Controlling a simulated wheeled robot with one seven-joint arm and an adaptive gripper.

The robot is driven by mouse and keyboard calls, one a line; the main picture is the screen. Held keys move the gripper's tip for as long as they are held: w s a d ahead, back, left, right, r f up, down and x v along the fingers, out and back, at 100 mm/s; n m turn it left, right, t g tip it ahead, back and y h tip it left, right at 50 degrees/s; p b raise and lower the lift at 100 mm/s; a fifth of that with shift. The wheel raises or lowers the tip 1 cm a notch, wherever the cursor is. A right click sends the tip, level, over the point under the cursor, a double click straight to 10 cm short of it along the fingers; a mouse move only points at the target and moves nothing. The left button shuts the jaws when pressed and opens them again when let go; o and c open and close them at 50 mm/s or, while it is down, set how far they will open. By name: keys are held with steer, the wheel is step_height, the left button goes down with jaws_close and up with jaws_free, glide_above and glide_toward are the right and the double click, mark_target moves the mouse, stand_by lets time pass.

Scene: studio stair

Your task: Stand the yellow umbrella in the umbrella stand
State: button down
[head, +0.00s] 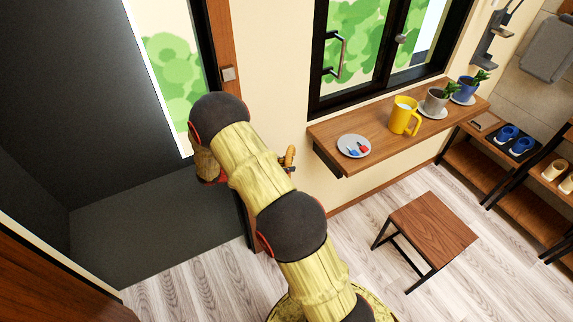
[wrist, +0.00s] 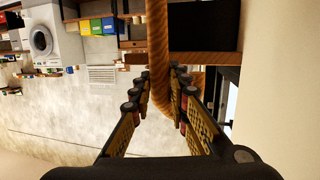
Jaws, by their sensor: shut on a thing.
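In the wrist view my gripper (wrist: 163,78) is shut on a tan, ridged, curved handle (wrist: 158,35), which I take for the crook of the yellow umbrella. The handle runs up out of the picture from between the fingers and bends at its lower end. In the head view a small orange-tan hooked piece (head: 290,156) shows just past my arm, beside the wall. My arm hides most of the gripper there. No yellow canopy shows in either view, and I cannot make out the umbrella stand.
A wall shelf (head: 335,136) carries a plate (head: 354,146), a yellow mug (head: 405,116) and potted plants. A wooden stool (head: 432,232) stands below it. A shoe rack (head: 493,150) is at the right. A dark recess (head: 160,230) lies left. Pale floor (head: 345,240) is clear before the stool.

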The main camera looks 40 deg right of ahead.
steer(key=shift+f, duration=2.55)
step_height(320, 180, down, 22)
steer(key=b, duration=1.6)
steer(key=shift+f, duration=0.25)
steer(key=c, duration=1.6)
jaws_free()
steer(key=shift+c, duration=0.2)
steer(key=shift+a, duration=0.1)
